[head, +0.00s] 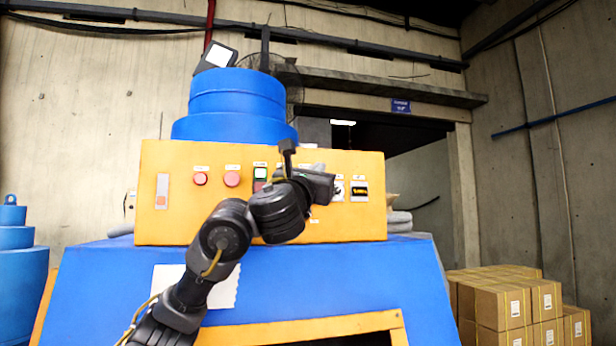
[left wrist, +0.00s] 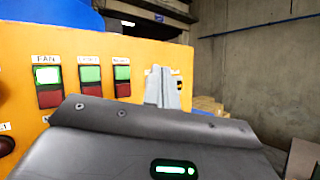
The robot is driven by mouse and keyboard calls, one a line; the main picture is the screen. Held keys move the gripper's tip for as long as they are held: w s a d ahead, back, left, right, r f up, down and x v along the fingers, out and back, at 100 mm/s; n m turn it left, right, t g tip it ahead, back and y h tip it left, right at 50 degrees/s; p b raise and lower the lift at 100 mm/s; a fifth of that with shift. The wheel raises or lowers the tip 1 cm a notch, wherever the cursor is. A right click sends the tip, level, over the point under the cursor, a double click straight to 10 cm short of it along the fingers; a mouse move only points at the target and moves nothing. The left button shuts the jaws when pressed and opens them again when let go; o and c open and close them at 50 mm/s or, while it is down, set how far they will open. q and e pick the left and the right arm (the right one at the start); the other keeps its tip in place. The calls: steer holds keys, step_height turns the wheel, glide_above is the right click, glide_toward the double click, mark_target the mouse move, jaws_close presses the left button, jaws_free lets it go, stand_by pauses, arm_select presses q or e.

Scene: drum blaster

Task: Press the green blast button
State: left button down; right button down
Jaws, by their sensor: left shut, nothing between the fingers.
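The orange control panel (head: 225,225) has switch pairs, each green above red. In the left wrist view, the pair labelled FAN has a brightly lit green button (left wrist: 47,75). Two more green buttons stand right of it, a middle one (left wrist: 90,74) and a right one (left wrist: 122,73); their labels are too blurred to read surely, so I cannot tell which is blast. In the head view my left gripper (head: 318,168) is in front of the panel and hides part of this row. Its shut grey fingers (left wrist: 163,88) appear right of the right-hand pair; contact is unclear. My right gripper is not in view.
The blue machine body (head: 90,290) lies below and a blue drum (head: 237,95) behind. Cardboard boxes (head: 495,300) stand at the right.

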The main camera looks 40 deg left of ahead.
arm_select(q)
steer(key=w+a, duration=0.5)
steer(key=a, duration=0.2)
stand_by(0.5)
steer(key=shift+w+a, duration=0.1)
steer(key=shift+a, duration=0.05)
stand_by(1.8)
steer(key=shift+w+a, duration=0.25)
steer(key=shift+a, duration=0.05)
steer(key=shift+w+a, duration=0.25)
steer(key=shift+a, duration=0.15)
stand_by(0.8)
steer(key=shift+s+d, duration=0.1)
steer(key=shift+d, duration=0.1)
steer(key=shift+s+d+b, duration=0.3)
steer(key=shift+s+d, duration=0.1)
steer(key=shift+d, duration=0.15)
steer(key=shift+d, duration=0.1)
